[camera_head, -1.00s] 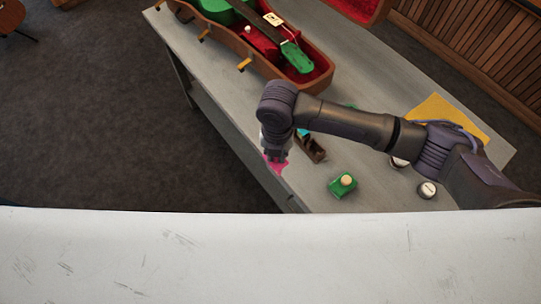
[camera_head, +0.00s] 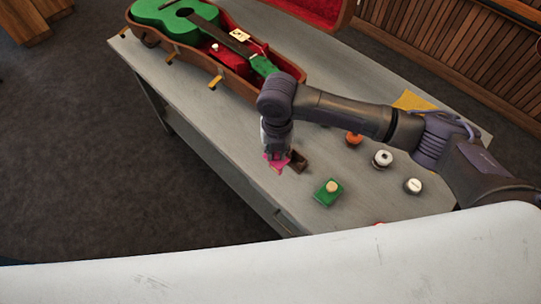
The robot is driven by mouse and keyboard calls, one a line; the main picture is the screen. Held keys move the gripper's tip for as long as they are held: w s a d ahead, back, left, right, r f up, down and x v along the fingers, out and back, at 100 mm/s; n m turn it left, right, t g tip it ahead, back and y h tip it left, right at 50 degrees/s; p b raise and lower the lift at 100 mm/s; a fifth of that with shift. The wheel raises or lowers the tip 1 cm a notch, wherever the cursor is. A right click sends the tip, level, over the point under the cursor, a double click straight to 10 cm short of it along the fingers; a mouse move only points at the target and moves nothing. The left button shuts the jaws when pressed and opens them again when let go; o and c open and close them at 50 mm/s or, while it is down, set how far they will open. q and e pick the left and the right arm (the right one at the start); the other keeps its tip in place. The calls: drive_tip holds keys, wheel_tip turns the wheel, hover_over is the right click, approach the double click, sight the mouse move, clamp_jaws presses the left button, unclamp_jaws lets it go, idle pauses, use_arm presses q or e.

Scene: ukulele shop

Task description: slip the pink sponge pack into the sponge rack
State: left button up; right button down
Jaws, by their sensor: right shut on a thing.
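My right gripper (camera_head: 276,155) points down over the front part of the grey table and is shut on the pink sponge pack (camera_head: 277,165). Only the lower part of the pack shows below the fingers. A small dark brown rack (camera_head: 298,162), which looks like the sponge rack, stands just right of the pack. The gripper and arm hide part of it. I cannot tell whether pack and rack touch. My left gripper is not in view.
An open case (camera_head: 292,73) with a green ukulele (camera_head: 183,17) lies at the back left. A green box (camera_head: 328,192), a white roll (camera_head: 382,159), a white-topped round tin (camera_head: 413,186) and an orange item (camera_head: 354,139) stand on the table (camera_head: 215,120). A yellow cloth (camera_head: 413,101) lies behind my right arm.

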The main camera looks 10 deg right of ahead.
drive_tip(key=shift+w+d+b, duration=2.6)
drive_tip(key=shift+w+d, duration=0.55)
drive_tip(key=shift+d, duration=0.85)
wheel_tip(320, 180, down, 9)
drive_tip(key=b, duration=0.6)
drive_tip(key=c, duration=1)
unclamp_jaws()
drive_tip(key=shift+o, duration=0.2)
drive_tip(key=shift+r, duration=0.1)
